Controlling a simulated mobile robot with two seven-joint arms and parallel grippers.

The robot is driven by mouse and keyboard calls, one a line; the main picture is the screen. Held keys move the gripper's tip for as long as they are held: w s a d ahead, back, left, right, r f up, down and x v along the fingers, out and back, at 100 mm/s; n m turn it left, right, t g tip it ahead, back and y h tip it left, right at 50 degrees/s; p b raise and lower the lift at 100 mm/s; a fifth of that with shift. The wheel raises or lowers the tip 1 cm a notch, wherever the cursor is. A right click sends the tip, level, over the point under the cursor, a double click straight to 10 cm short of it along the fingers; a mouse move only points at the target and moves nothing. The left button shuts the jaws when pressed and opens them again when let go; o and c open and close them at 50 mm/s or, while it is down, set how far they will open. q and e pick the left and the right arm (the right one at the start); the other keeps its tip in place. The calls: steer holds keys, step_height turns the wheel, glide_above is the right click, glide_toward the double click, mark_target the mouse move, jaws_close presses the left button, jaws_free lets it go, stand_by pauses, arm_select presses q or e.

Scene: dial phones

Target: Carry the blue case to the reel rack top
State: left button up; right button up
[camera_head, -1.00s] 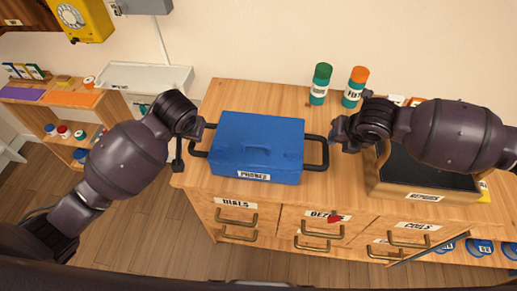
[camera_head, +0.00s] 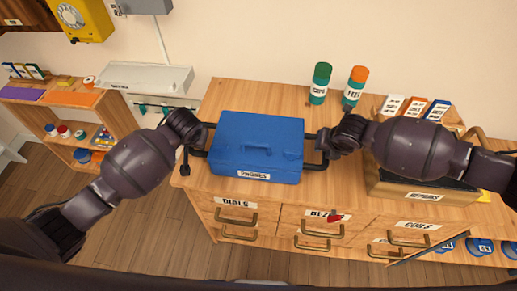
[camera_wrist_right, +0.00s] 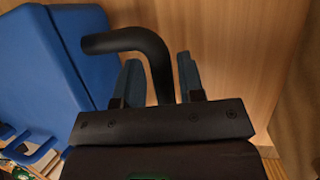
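The blue case (camera_head: 257,148), labelled PHONES, lies flat on the wooden drawer cabinet top (camera_head: 240,95). It has a black handle at each side. My left gripper (camera_head: 197,152) is at the left handle; the head view does not show clearly whether its fingers are closed. My right gripper (camera_head: 323,150) is at the right handle. In the right wrist view, the two fingers of this gripper (camera_wrist_right: 160,80) stand apart on either side of the black handle (camera_wrist_right: 152,50), with gaps showing. I cannot make out a reel rack top for certain.
Two teal bottles, one green-capped (camera_head: 320,84) and one orange-capped (camera_head: 355,87), stand behind the case. The REPAIRS tray (camera_head: 420,195) is close on the right, under my right arm. Blue round reels (camera_head: 480,247) show at lower right. A low shelf (camera_head: 60,110) stands left.

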arm_select(q)
steer(key=shift+w+f, duration=0.15)
steer(key=shift+f, duration=0.2)
arm_select(e)
steer(key=shift+w+f, duration=0.1)
steer(key=shift+f, duration=0.25)
arm_select(q)
steer(key=c, duration=0.6)
arm_select(e)
steer(key=c, duration=0.6)
arm_select(q)
jaws_close()
arm_select(e)
jaws_close()
arm_select(q)
steer(key=shift+r, duration=0.1)
arm_select(e)
steer(key=shift+w+r, duration=0.1)
